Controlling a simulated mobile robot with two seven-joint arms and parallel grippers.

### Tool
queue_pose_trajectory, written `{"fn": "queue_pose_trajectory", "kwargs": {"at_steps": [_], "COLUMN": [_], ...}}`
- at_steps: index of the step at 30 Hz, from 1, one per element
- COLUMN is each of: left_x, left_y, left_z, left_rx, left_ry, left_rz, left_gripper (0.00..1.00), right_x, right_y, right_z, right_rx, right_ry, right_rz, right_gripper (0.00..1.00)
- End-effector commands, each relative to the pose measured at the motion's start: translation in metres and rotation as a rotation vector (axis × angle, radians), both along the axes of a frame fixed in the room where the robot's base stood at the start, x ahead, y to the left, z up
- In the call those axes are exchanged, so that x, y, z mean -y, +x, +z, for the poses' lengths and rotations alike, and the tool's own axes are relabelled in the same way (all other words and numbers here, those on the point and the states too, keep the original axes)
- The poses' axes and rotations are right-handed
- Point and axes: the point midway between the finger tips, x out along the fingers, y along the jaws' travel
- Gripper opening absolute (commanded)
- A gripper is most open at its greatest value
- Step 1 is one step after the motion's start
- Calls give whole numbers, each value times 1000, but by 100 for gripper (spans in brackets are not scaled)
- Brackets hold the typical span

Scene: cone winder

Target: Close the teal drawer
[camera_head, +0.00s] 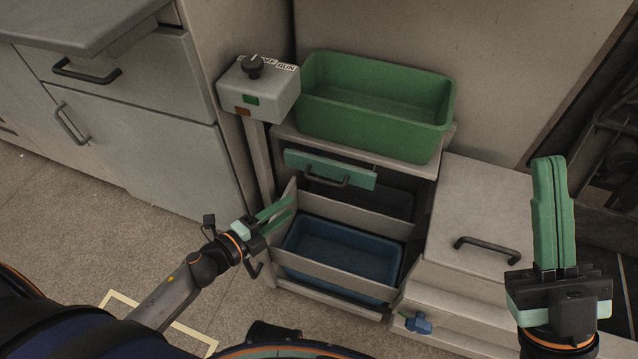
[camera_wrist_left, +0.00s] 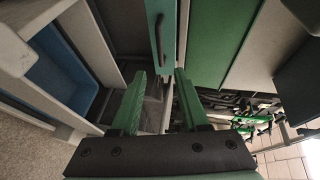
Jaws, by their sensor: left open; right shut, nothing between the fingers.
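The teal drawer front (camera_head: 300,162), with a dark bar handle (camera_head: 345,181), is under the top of a grey stand. How far it stands out is hard to judge. The panel (camera_wrist_left: 169,25) and handle (camera_wrist_left: 159,40) also show in the left wrist view, ahead of the fingers. My left gripper (camera_head: 291,206) is open and empty, below and left of the teal front, by the left end of a lower grey compartment. Its fingertips (camera_wrist_left: 159,74) are apart from the handle. My right gripper (camera_head: 551,160) is shut and empty, upright at the right.
A green bin (camera_head: 375,128) sits on the stand. A blue bin (camera_head: 343,248) lies in the grey compartment below. A control box (camera_head: 258,91) stands at the left on a post. A grey cabinet (camera_head: 481,215) is at the right. Floor is clear at the left.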

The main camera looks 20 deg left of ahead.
Motion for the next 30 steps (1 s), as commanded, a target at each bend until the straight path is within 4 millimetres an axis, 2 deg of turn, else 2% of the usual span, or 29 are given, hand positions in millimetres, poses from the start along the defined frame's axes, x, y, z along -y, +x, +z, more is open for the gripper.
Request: {"fn": "queue_pose_trajectory", "kwargs": {"at_steps": [5, 18, 24, 30], "left_x": [8, 41, 49, 51], "left_y": [18, 88, 105, 110], "left_z": [-4, -19, -23, -23], "left_rx": [4, 3, 0, 0], "left_ry": [0, -1, 0, 0], "left_rz": [-1, 0, 0, 1], "left_gripper": [45, 45, 45, 45], "right_x": [0, -3, -3, -4], "right_y": [0, 1, 1, 1], "right_z": [-5, -25, -30, -31], "right_rx": [-3, -12, -12, -13], "right_ry": [3, -6, -14, -15], "right_rz": [5, 5, 3, 3], "right_gripper": [0, 0, 0, 0]}}
